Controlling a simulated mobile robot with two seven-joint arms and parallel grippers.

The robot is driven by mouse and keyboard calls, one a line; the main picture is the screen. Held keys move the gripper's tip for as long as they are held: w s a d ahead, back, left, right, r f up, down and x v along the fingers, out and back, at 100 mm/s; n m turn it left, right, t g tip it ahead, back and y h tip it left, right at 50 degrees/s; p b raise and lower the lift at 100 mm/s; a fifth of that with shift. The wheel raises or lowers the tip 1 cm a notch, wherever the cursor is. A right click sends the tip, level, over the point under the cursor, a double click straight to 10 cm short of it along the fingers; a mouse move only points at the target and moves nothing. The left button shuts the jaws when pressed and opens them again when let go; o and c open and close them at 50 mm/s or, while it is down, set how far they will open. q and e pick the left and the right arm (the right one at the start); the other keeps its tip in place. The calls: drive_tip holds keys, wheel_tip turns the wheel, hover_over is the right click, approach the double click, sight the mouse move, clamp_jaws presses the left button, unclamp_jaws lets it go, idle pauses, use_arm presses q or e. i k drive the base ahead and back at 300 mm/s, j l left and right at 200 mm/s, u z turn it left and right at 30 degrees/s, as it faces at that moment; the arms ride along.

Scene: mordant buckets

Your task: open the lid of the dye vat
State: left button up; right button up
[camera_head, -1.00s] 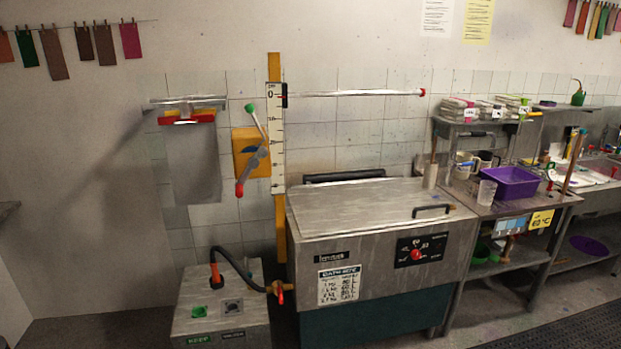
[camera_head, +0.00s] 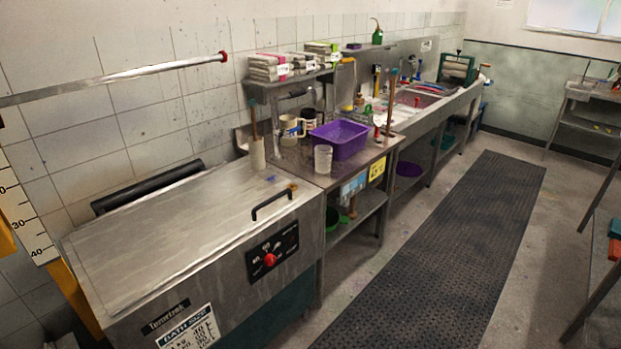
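The dye vat (camera_head: 262,320) is a steel box at the lower left, with a control panel and red knob (camera_head: 270,260) on its front. Its flat steel lid (camera_head: 170,237) lies shut on top. A dark bar handle (camera_head: 272,201) stands on the lid near its right front corner. A black roll-like bar (camera_head: 148,188) runs along the back of the vat by the wall. Neither of my grippers is in view.
A bench (camera_head: 310,178) with a purple tub (camera_head: 339,139), a clear beaker (camera_head: 323,158) and mugs adjoins the vat's right side. A metal rail (camera_head: 120,78) crosses the wall above. A dark floor mat (camera_head: 440,250) lies clear at right.

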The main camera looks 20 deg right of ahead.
sight(142, 235)
drive_tip(key=i+l+u, duration=0.1)
drive_tip(key=i+l, duration=0.8)
drive_tip(key=i, duration=0.15)
drive_tip(key=i+l+u, duration=0.25)
drive_tip(key=l+u, duration=0.5)
drive_tip(key=l, duration=0.15)
drive_tip(key=i, duration=0.05)
